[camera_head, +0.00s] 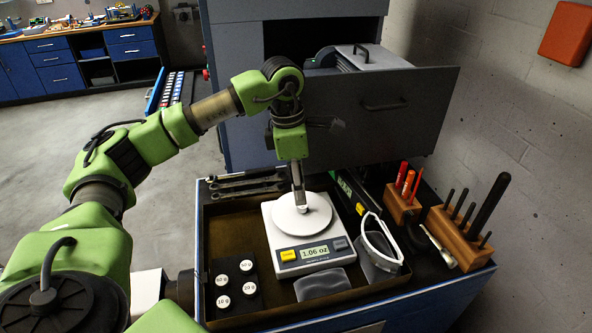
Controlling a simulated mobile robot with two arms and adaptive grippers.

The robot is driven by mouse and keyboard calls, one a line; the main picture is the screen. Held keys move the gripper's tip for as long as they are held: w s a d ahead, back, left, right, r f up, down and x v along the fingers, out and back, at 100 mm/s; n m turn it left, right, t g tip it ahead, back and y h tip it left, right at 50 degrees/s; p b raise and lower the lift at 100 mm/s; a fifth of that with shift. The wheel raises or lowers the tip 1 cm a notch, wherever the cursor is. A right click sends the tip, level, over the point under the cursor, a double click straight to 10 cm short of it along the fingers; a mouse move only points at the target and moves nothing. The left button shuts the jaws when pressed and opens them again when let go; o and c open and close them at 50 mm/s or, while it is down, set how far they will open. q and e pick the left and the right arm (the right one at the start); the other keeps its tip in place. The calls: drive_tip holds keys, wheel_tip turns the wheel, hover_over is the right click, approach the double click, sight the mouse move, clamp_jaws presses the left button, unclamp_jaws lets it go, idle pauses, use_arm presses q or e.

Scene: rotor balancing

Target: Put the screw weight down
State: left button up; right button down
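A white digital scale (281,239) stands in a shallow tray on the blue cabinet. Its display reads 1.06 oz. My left gripper (301,206) points down over the scale's round plate (320,215), with its tip at or just above the plate. I see the gripper nearly edge-on, so its opening does not show. A small piece shows at the tip, perhaps the screw weight, but it is too small and covered to tell. My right gripper is out of view.
A black block with several white-topped weights (221,281) stands left of the scale. Safety glasses (381,241) and a grey cloth (322,284) lie near it. Wooden holders with red pens (404,178) and dark tools (457,236) stand right. An open drawer (384,112) hangs behind.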

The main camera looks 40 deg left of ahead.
use_arm(q)
wheel_tip(320, 180, up, 7)
drive_tip(key=b, duration=0.1)
drive_tip(key=shift+s+a, duration=0.3)
drive_tip(key=shift+r, duration=0.1)
